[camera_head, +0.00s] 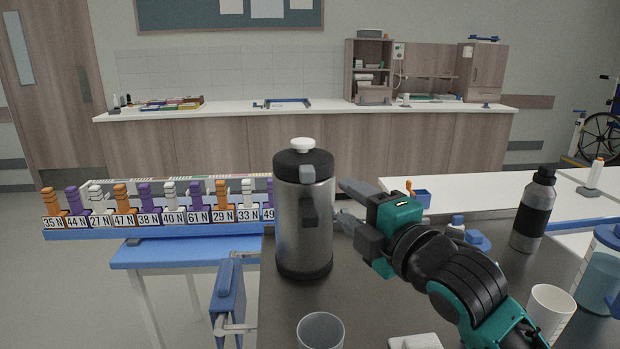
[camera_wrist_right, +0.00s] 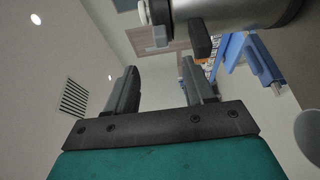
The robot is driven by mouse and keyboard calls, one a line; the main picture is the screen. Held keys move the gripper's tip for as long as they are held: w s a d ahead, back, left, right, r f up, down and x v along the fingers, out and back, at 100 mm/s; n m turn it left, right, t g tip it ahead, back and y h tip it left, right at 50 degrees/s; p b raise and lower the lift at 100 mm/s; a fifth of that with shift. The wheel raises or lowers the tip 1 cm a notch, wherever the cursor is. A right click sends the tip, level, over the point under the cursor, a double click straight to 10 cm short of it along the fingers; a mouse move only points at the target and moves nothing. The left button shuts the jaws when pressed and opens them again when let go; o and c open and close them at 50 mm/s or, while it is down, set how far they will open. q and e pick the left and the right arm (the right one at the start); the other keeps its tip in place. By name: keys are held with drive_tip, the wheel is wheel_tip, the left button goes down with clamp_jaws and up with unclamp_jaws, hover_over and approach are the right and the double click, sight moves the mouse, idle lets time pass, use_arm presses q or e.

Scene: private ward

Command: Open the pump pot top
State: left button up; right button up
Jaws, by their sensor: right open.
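The pump pot (camera_head: 304,220) is a tall steel cylinder with a dark lid and a white knob (camera_head: 302,144) on top. It stands upright on the dark tabletop (camera_head: 350,310). Its lid looks closed. My right gripper (camera_head: 340,203) is open beside the pot's right side, with its fingers pointing toward it at about the height of the upper body. The right wrist view shows the open fingers (camera_wrist_right: 162,88) with nothing between them, and the pot (camera_wrist_right: 228,18) lying across the top of that view. I cannot tell whether a finger touches the pot. My left gripper is not in view.
A clear cup (camera_head: 320,332) stands in front of the pot. A white cup (camera_head: 549,308), a dark bottle (camera_head: 534,212) and a blue container (camera_head: 602,275) are at the right. A rack of labelled weights (camera_head: 160,228) stands at the left. The tabletop right of the pot is partly under my arm.

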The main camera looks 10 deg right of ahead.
sight(312, 178)
drive_tip(key=x, duration=1.2)
drive_tip(key=shift+p, duration=0.4)
drive_tip(key=shift+c, duration=0.5)
clamp_jaws()
